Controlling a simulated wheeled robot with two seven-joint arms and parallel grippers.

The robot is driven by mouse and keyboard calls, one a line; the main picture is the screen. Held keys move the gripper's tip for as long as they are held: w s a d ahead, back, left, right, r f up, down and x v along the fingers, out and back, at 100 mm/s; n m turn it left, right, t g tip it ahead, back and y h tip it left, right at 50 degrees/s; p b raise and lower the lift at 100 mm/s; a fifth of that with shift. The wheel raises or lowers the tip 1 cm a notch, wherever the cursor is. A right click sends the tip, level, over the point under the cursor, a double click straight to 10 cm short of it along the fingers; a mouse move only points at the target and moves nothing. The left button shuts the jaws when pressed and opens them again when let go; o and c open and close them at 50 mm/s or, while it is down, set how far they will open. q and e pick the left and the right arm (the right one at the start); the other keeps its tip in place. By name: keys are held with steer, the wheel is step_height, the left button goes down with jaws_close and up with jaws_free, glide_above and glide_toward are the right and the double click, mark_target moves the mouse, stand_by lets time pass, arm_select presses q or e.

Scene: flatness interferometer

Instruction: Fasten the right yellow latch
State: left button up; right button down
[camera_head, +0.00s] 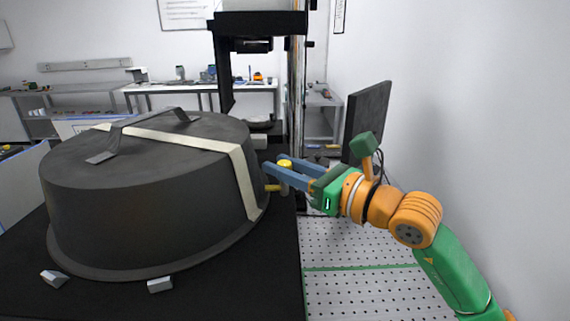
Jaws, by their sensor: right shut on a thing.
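The yellow latch (285,164) is at the right side of a large dark round cover, close to the end of its pale strap. Its round yellow top and a short yellow part lower down show between and beside my fingers. My right gripper (275,174), with blue-grey fingers and a green body, reaches in from the right and is shut on the latch. The fingers partly hide the latch, so its exact position is hard to tell. My left gripper is not in view.
The dark round cover (150,215) with a top handle fills the left, on a black table (225,290). Small grey blocks (160,284) lie by its front rim. A dark monitor (367,120) stands behind my right arm. A perforated plate (360,292) lies below it.

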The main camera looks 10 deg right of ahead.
steer(key=shift+f+m+t+h, duration=0.1)
steer(key=shift+m+t+h, duration=0.2)
steer(key=shift+m+h, duration=0.2)
steer(key=c, duration=0.6)
jaws_free()
steer(key=shift+s+b, duration=0.1)
steer(key=shift+b, duration=0.2)
steer(key=b+v, duration=0.3)
steer(key=v, duration=0.4)
steer(key=shift+b, duration=0.35)
